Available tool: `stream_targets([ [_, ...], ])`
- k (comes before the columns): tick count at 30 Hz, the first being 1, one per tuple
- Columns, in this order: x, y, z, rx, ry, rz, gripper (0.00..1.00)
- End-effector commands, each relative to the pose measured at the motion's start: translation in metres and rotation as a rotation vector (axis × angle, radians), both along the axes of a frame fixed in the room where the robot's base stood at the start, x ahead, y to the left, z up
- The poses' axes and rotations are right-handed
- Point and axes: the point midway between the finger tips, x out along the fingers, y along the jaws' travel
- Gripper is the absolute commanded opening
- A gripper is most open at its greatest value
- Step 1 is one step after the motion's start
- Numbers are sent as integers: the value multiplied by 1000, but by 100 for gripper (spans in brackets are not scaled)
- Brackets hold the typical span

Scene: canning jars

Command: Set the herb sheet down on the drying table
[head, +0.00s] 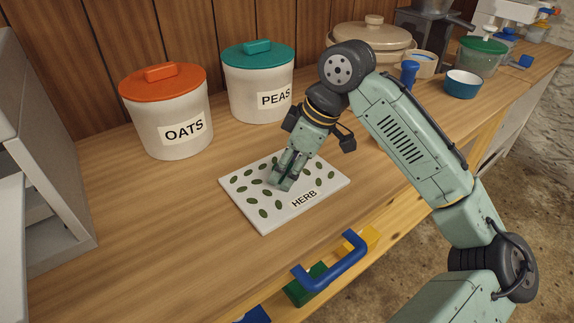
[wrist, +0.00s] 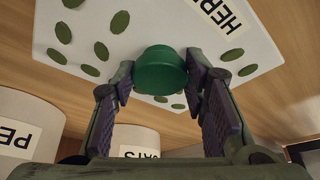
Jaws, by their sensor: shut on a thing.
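The herb sheet (head: 248,207) is a flat white board with green leaves and a "HERB" label, level over the wooden table top (head: 120,235). I cannot tell whether its underside touches the wood. My gripper (head: 282,182) points down at the middle of the sheet. In the wrist view the sheet (wrist: 150,35) fills the upper part, with a round green knob (wrist: 160,70) on it. My gripper (wrist: 163,88) is shut on this knob, one finger pad on each side. In the head view the fingers hide the knob.
An OATS jar (head: 170,112) with an orange lid and a PEAS jar (head: 258,85) with a teal lid stand behind the sheet. A tan pot (head: 372,45) and a blue bowl (head: 462,84) stand farther right. A blue handle (head: 335,265) juts from the front edge. Wood is bare left of the sheet.

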Motion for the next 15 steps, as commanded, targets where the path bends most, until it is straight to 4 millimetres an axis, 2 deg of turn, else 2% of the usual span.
stream_targets([
  [5,0,0,-3,1,0,0,8],
  [6,0,0,-3,0,0,0,41],
  [15,0,0,-3,-1,0,0,60],
])
